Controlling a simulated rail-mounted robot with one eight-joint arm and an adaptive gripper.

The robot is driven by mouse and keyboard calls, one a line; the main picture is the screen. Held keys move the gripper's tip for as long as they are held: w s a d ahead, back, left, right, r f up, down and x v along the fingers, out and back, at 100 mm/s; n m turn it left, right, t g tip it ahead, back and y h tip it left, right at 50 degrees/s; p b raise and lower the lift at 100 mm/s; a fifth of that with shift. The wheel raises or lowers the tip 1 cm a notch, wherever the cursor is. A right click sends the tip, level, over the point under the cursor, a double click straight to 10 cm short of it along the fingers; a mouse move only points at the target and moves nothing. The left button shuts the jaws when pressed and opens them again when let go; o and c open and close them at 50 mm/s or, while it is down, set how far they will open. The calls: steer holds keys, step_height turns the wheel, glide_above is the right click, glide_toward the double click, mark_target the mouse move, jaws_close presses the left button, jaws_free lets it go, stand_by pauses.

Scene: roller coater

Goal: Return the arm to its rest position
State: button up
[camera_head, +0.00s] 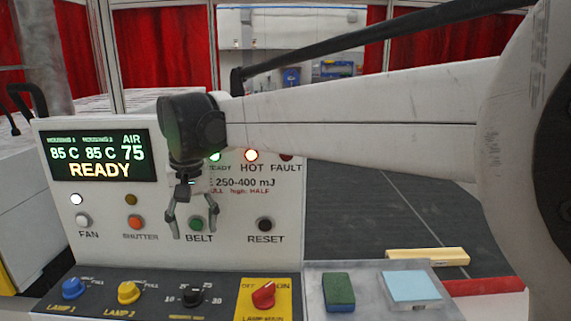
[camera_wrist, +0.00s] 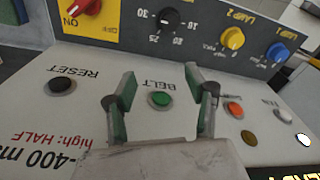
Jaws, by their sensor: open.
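My gripper (camera_head: 192,220) hangs from the end of my arm in front of the control panel (camera_head: 110,205), fingers down. Its fingers are spread and nothing is between them. In the head view it is beside the green BELT button (camera_head: 196,224). In the wrist view my gripper (camera_wrist: 160,98) shows two open green-padded fingers on either side of the BELT button (camera_wrist: 159,99). I cannot tell how far the fingertips are from the panel. My arm stretches out to the left from the right side of the head view.
The display (camera_head: 104,155) reads READY. The RESET button (camera_head: 265,225) is to the right of BELT. Below are lamp knobs and a red switch (camera_head: 263,294) on a yellow plate. A green sponge block (camera_head: 338,292) and a pale blue pad (camera_head: 411,286) lie at front right.

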steer(key=s+d+m+t, duration=0.1)
steer(key=s+d, duration=0.2)
steer(key=d, duration=0.9)
steer(key=s+d+m+t, duration=0.1)
steer(key=s+d+t, duration=0.1)
steer(key=d, duration=1)
steer(key=s+d+f+m+t, duration=0.1)
steer(key=s+d+f, duration=0.4)
steer(key=d, duration=0.3)
steer(key=s+d+f+m+t+h+b, duration=0.1)
steer(key=s+d+f+t, duration=0.1)
steer(key=s+d+f, duration=0.3)
steer(key=s+d, duration=0.3)
steer(key=shift+s+d+f+m, duration=0.15)
steer(key=shift+s+d+m, duration=0.05)
steer(key=shift+m, duration=0.2)
